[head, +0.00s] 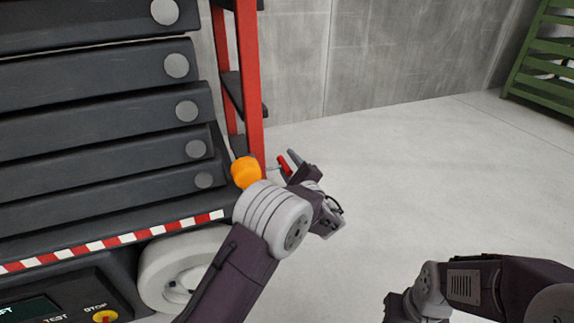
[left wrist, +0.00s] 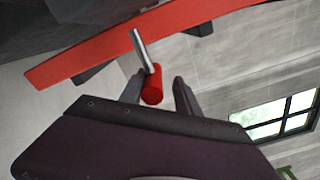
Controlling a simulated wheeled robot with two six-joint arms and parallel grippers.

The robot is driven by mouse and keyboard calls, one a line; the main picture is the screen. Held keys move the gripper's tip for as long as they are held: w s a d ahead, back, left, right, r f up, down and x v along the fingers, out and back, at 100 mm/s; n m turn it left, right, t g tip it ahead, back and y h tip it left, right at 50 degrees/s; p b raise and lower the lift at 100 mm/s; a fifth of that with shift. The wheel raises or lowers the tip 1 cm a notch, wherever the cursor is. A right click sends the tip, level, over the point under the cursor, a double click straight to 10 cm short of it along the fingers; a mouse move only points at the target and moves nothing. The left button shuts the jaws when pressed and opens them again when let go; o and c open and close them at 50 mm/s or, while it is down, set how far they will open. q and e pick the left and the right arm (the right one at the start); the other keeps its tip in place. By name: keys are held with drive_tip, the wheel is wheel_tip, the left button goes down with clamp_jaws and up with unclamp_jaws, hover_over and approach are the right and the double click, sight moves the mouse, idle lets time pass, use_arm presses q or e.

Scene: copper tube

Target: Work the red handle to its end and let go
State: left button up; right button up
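The red handle (head: 284,165) sits on a thin metal rod beside the red upright of the rack. In the left wrist view the red handle (left wrist: 153,86) is a short cylinder at the end of the grey rod (left wrist: 142,50). My left gripper (left wrist: 157,88) is open, with one finger on each side of the handle and a gap visible on both sides. In the head view my left gripper (head: 292,168) is at the handle, partly hidden by my wrist. My right gripper (head: 402,304) is at the bottom, only partly visible; its fingers do not show clearly.
An orange rounded part (head: 246,172) is by the red upright (head: 249,80). The dark rack with stacked panels (head: 90,130) fills the left. Open floor (head: 420,150) lies to the right; green shelving (head: 545,60) is far right.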

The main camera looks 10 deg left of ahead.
use_arm(q)
drive_tip(key=shift+s+d, duration=0.1)
drive_tip(key=p+v, duration=0.4)
drive_tip(key=v, duration=0.5)
idle(0.3)
